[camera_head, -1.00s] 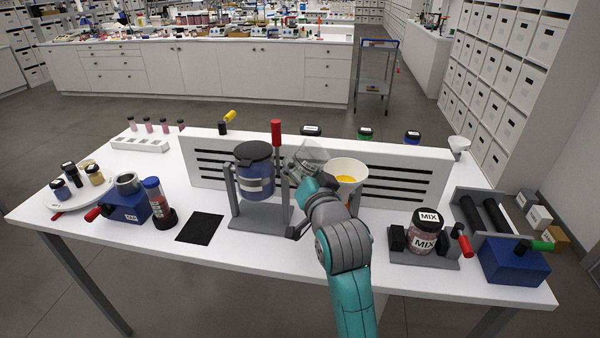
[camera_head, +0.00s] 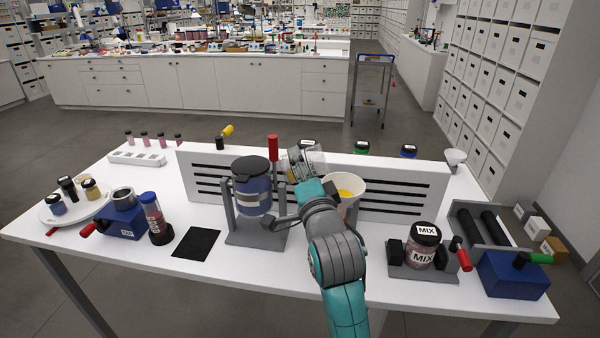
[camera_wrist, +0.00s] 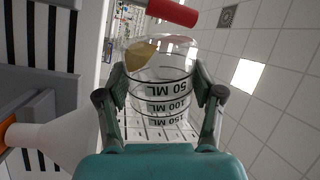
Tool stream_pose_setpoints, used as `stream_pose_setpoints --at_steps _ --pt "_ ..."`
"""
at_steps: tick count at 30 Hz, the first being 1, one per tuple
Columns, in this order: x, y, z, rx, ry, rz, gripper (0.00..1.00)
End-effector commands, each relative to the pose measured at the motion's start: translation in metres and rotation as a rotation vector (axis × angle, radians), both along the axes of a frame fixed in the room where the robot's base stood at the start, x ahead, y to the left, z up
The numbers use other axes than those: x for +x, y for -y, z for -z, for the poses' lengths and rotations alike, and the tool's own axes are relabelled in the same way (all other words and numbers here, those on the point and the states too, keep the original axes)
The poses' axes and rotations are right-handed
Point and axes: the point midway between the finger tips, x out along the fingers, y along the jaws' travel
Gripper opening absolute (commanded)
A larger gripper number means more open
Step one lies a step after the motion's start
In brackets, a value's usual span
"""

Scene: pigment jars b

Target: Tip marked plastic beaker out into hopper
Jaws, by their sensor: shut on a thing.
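The clear plastic beaker (camera_head: 304,163) is in my gripper (camera_head: 304,184), beside the hopper's left and back side. In the wrist view the beaker (camera_wrist: 160,73) has black bands and upside-down ML marks between my two fingers (camera_wrist: 162,98). A yellow patch shows toward its far end. The beaker looks tilted; how far is hard to tell. The white hopper (camera_head: 360,191) has yellow material inside. In the wrist view a white cone with an orange end, seemingly the hopper (camera_wrist: 62,140), is at the left, apart from the beaker. My forearm hides the hopper's lower part.
A blue lidded pot (camera_head: 251,190) in a grey stand and a red handle (camera_head: 273,148) are close left of my gripper. A slotted white panel (camera_head: 400,184) stands behind. A MIX jar (camera_head: 424,246) is at right.

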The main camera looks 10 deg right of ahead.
Motion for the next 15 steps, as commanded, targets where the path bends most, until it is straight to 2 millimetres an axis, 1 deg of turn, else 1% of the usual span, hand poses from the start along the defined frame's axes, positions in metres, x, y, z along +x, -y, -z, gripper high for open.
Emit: stream_pose_setpoints --at_steps 15 --pt "-0.001 0.009 -0.020 0.330 0.040 0.000 0.32"
